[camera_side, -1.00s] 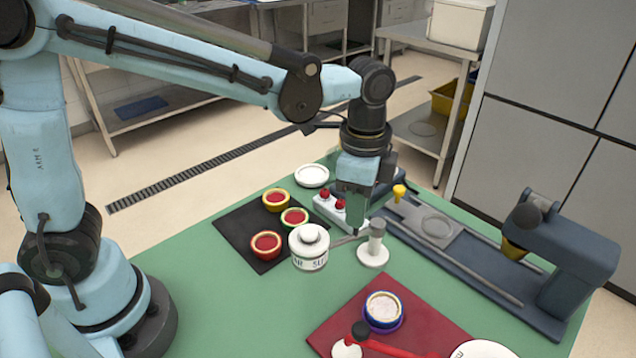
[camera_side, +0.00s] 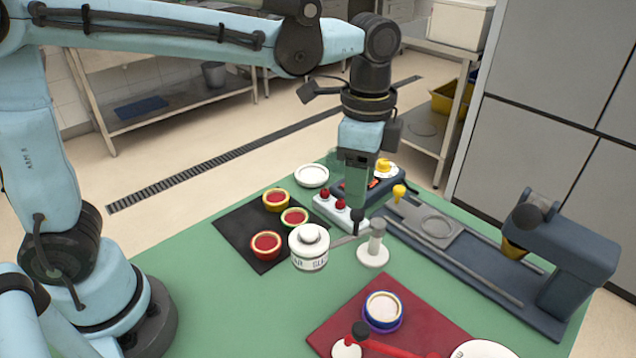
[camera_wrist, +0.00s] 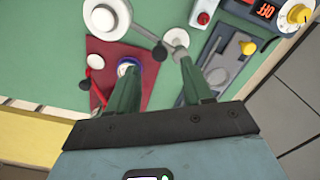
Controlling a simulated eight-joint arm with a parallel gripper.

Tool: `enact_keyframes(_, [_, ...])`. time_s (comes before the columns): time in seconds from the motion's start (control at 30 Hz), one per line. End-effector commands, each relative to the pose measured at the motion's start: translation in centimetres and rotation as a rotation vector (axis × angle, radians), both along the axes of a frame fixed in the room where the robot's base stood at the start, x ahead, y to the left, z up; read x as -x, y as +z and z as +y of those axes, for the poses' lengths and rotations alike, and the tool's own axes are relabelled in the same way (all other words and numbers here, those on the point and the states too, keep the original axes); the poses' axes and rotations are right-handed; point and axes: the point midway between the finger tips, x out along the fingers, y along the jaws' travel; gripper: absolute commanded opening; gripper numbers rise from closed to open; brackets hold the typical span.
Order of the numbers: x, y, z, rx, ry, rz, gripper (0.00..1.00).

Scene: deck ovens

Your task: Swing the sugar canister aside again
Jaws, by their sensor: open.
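The arm runs to a white post (camera_side: 376,243) with a round base. A black knob (camera_side: 357,215) stands up from the arm. My gripper (camera_side: 355,203) points down just above the knob, its green fingers empty. In the wrist view the fingers of my gripper (camera_wrist: 160,60) are apart.
Several red-filled ramekins (camera_side: 266,245) stand on the black mat (camera_side: 229,226). A grey box with red buttons (camera_side: 340,210) is close behind the arm. A dark rail machine (camera_side: 470,260) lies right. A blue-rimmed jar (camera_side: 382,309) stands on the red mat (camera_side: 335,322). Green table is clear front left.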

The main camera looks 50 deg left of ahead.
Motion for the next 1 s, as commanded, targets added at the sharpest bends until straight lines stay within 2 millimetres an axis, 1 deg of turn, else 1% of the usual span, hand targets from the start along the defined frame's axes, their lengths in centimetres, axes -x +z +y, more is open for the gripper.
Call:
enact_keyframes(0.03, [0.0,1.0,0.0,0.000,0.000,0.000,0.50])
enact_keyframes(0.2, [0.0,3.8,0.0,0.000,0.000,0.000,0.50])
enact_keyframes(0.3, [0.0,5.2,0.0,0.000,0.000,0.000,0.50])
enact_keyframes(0.43, [0.0,6.4,0.0,0.000,0.000,0.000,0.50])
enact_keyframes(0.63, [0.0,7.1,0.0,0.000,0.000,0.000,0.50])
enact_keyframes(0.9, [0.0,7.1,0.0,0.000,0.001,-0.001,0.50])
enact_keyframes(1.0, [0.1,7.0,0.5,0.005,0.025,-0.013,0.50])
